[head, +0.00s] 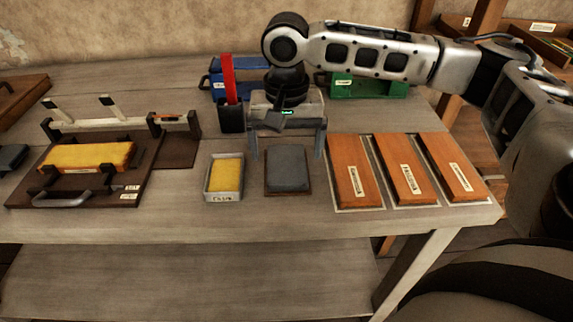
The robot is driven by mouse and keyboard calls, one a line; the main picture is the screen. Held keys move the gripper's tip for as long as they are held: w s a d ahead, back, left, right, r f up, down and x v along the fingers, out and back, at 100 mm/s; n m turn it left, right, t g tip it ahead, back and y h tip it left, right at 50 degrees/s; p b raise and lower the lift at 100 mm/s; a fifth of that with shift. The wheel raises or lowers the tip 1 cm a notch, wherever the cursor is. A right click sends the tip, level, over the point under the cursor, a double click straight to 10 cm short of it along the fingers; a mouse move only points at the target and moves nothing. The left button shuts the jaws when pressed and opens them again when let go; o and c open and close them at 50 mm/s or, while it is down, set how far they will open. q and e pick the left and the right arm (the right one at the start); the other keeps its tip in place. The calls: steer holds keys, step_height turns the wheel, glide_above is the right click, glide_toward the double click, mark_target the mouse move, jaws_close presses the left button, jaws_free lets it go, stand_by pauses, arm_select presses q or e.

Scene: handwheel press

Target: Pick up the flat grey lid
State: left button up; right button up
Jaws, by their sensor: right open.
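The flat grey lid (288,170) is a dark grey, roughly square slab. It lies on a thin brown base at the middle of the table, near the front. My right gripper (287,145) points down from the arm overhead. Its two fingers are wide apart and empty, one towards each side of the lid and just behind it in the picture. I cannot tell how high the fingertips are above the table. My left gripper is not in the head view.
A tray with a yellow block (225,176) stands just left of the lid. Three orange-brown labelled boards (408,168) lie to its right. A dark cup with a red object (229,85), a blue box (219,88) and a green box (366,86) stand behind. A wooden fixture (136,172) is left.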

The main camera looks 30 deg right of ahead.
mark_target(287, 166)
steer(key=shift+w+f, duration=0.1)
steer(key=shift+f, duration=1.35)
steer(key=c, duration=1.1)
steer(key=shift+r, duration=0.15)
